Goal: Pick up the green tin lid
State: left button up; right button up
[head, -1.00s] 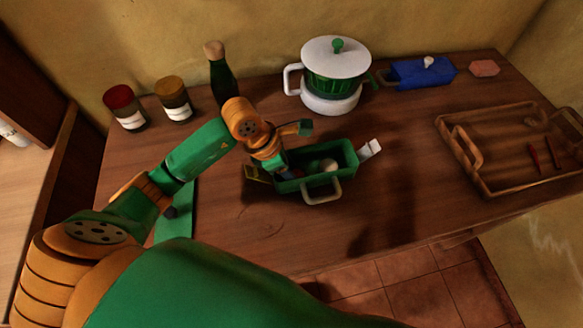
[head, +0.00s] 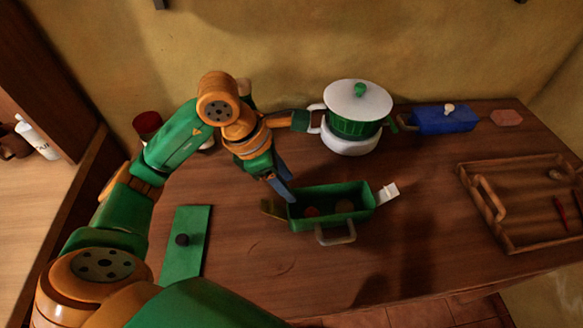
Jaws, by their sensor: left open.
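Whether the fingers touch the tin I cannot tell. My right gripper is not in view.
Inside the tin are a few small round items (head: 312,211). Behind it stands a green pot (head: 352,128) with a white lid. A blue box (head: 445,120) and a wooden tray (head: 485,242) are at the right. A red-capped jar (head: 147,123) is partly hidden behind my arm.

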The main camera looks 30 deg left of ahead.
aim_at(183, 257)
jog(key=k, duration=1.5)
